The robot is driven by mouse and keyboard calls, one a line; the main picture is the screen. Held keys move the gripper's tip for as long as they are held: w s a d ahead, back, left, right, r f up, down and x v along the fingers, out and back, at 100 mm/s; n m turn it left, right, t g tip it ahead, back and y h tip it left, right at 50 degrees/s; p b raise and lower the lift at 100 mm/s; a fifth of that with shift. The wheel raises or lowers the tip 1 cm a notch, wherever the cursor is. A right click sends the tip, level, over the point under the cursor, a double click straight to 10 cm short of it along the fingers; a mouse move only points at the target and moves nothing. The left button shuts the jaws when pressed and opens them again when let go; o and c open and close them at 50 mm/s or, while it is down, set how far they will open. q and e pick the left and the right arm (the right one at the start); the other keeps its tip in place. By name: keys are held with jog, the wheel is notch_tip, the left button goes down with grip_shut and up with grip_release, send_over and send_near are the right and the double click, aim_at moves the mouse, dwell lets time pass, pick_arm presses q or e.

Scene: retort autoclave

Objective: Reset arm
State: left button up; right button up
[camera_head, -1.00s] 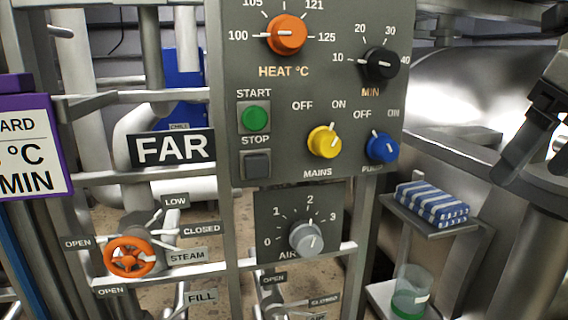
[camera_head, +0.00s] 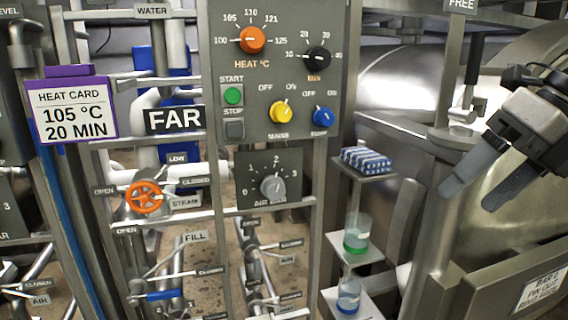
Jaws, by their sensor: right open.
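My right gripper (camera_head: 472,194) hangs open and empty at the right, its two grey fingers pointing down and left in front of the shiny vessel (camera_head: 405,82). It is clear of the grey control panel (camera_head: 215,65). On the panel, the orange heat knob (camera_head: 252,40) points left toward 100, and the black minutes knob (camera_head: 317,58) points left toward 10. The yellow mains knob (camera_head: 281,112) points up toward ON. The blue pump knob (camera_head: 322,117) is tilted toward OFF. The grey air knob (camera_head: 272,187) points near 2. My left gripper is out of view.
A heat card (camera_head: 75,108) reads 105 °C, 20 MIN. An orange handwheel (camera_head: 144,197) sits on the steam pipework. A steel post (camera_head: 463,100) stands beside the gripper.

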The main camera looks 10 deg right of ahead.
jog(key=w+f+m+t, duration=0.3)
jog(key=f+m+t, duration=0.4)
jog(key=f+m, duration=0.7)
jog(key=w+f+m+t, duration=0.3)
jog(key=f+m+t, duration=0.3)
jog(key=f+m, duration=0.85)
jog(key=s+a+f+m+g, duration=0.2)
jog(key=s+a+f, duration=0.2)
jog(key=f, duration=0.3)
jog(key=s+a+f+m+g+h, duration=0.1)
jog(key=s+a+f+m+g, duration=0.1)
jog(key=s+a+f, duration=0.2)
jog(key=s+a+f+m+g+h, duration=0.1)
jog(key=s+a+f+m+g, duration=0.1)
jog(key=a+f, duration=0.5)
notch_tip(320, 180, down, 3)
jog(key=shift+s+r+g, duration=0.1)
jog(key=shift+s+g, duration=0.4)
jog(key=shift+s, duration=0.75)
jog(key=shift+d, duration=0.1)
